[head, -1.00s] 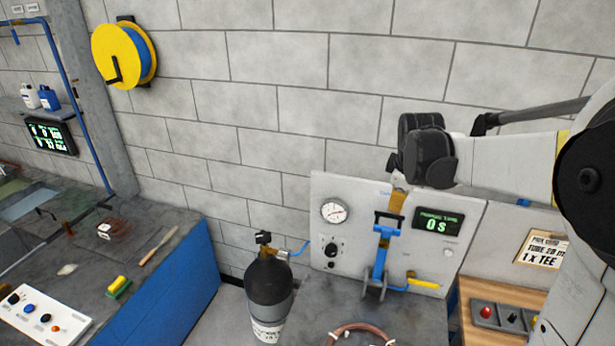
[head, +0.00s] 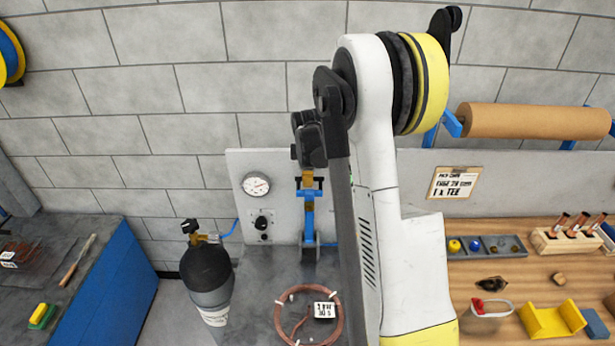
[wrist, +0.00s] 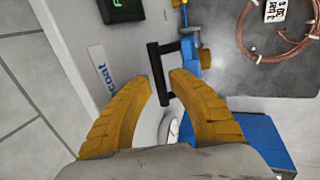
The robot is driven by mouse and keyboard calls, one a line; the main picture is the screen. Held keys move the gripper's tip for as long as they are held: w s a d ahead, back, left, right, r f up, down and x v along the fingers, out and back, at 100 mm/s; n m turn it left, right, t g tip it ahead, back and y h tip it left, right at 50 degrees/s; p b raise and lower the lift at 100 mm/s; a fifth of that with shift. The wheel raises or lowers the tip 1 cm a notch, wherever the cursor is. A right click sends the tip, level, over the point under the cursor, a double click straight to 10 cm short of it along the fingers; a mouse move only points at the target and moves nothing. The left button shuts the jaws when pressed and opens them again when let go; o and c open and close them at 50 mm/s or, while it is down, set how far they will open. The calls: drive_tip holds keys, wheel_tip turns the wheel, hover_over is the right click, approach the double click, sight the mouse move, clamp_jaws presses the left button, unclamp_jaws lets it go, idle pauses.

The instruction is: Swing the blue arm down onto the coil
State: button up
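The blue arm (head: 309,222) stands upright at the back of the grey bench, in front of the white panel. Its black crossbar handle is at the top; it also shows in the wrist view (wrist: 158,65). My gripper (head: 308,180) is at this handle. In the wrist view its two ochre fingers (wrist: 160,77) are apart, one on each side of the bar, with a small gap visible by the right finger. The copper coil (head: 282,320) lies flat on the bench in front of the arm, with a label inside; part of it shows in the wrist view (wrist: 243,40).
A dark gas bottle (head: 208,272) stands left of the coil. A gauge (head: 256,185) is on the panel. My own arm hides the panel's right part. A wooden bench (head: 500,275) with trays and tools is at right.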

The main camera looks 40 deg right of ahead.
drive_tip(key=shift+w+d+f, duration=0.1)
drive_tip(key=shift+f, duration=0.15)
drive_tip(key=shift+c, duration=0.2)
clamp_jaws()
drive_tip(key=shift+r, duration=0.1)
drive_tip(key=shift+s, duration=0.2)
